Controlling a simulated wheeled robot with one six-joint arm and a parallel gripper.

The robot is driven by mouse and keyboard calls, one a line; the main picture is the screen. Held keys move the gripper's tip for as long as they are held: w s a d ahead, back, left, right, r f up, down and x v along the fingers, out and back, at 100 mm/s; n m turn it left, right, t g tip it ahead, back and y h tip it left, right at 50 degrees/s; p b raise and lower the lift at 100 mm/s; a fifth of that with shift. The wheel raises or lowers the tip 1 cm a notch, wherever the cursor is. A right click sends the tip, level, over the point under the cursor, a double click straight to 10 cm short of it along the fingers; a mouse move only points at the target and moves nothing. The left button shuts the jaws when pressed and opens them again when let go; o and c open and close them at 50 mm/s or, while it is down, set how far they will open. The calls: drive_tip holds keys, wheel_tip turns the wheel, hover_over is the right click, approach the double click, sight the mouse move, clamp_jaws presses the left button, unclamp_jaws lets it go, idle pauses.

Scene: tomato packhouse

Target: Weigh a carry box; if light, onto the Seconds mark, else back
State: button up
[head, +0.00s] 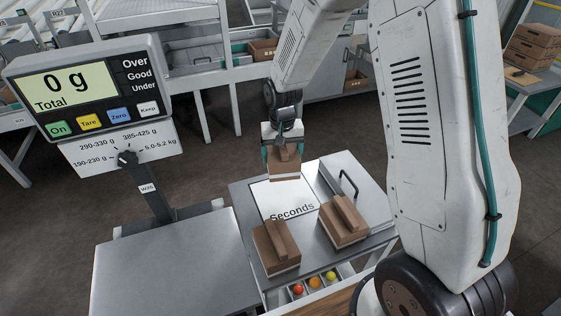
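A brown carry box (285,172) is at my gripper (283,154), over the far part of the white Seconds mark (285,205). The teal fingers come down on both sides of the box's upper part. I cannot tell whether they grip it, or whether the box rests on the mark or hangs just above it. Two more carry boxes with raised handles stand on the steel table, one at front left (276,248) and one at right (343,222). The weighing scale's display (68,88) reads 0 g Total, and its steel platform (175,265) is empty.
A black handle (347,184) stands at the table's right. Red, orange and yellow tomatoes (315,282) lie in a channel at the front. Stacked boxes (535,42) stand far right.

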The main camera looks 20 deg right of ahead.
sight(283, 166)
drive_tip(key=shift+s+a+f, duration=0.2)
drive_tip(key=shift+s+f, duration=0.65)
drive_tip(key=shift+s, duration=0.15)
drive_tip(key=shift+f, duration=4.15)
drive_tip(key=shift+f, duration=0.25)
drive_tip(key=o, duration=1.1)
drive_tip(key=shift+c, duration=0.9)
drive_tip(key=shift+r, duration=3.55)
